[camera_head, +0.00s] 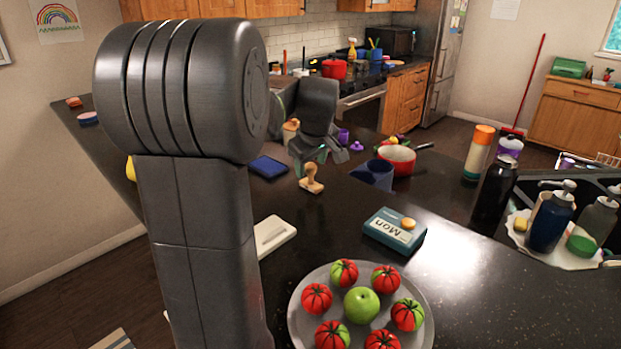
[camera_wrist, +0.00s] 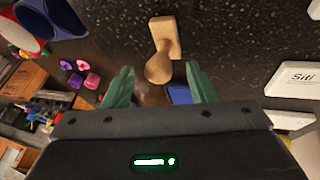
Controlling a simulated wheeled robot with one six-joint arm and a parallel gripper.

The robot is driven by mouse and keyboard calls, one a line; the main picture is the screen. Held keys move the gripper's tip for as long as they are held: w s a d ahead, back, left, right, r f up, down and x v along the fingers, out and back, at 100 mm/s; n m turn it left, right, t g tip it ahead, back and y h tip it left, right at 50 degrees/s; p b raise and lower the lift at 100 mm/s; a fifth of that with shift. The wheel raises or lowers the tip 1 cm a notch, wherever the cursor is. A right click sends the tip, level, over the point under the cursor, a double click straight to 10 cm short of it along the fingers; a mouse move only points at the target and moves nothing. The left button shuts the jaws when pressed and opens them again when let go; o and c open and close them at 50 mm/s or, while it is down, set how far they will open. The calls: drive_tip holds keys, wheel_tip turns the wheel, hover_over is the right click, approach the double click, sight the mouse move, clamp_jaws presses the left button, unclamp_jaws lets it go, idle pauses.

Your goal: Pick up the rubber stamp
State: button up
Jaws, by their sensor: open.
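The rubber stamp (camera_head: 311,180) stands on the dark counter in the head view, a light wooden piece with a rounded handle and a rectangular base. In the wrist view the stamp (camera_wrist: 162,50) lies ahead of the fingers, its handle pointing toward the gap between them. My gripper (camera_head: 318,158) is just behind the stamp in the head view. In the wrist view my gripper (camera_wrist: 160,85) has its two green fingers apart, with nothing held between them.
A blue pad (camera_head: 268,166) lies left of the stamp. A blue cup (camera_head: 373,175) and a red pot (camera_head: 397,160) stand to the right. A white box (camera_head: 272,236) lies front left.

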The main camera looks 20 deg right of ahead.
drive_tip(key=shift+x, duration=1.45)
drive_tip(key=shift+w+d+r, duration=0.1)
drive_tip(key=c, duration=1)
wheel_tip(320, 180, up, 10)
drive_tip(key=o, duration=0.4)
drive_tip(key=shift+c, duration=0.2)
drive_tip(key=c, duration=0.3)
drive_tip(key=shift+o, duration=0.6)
drive_tip(key=shift+c, duration=0.3)
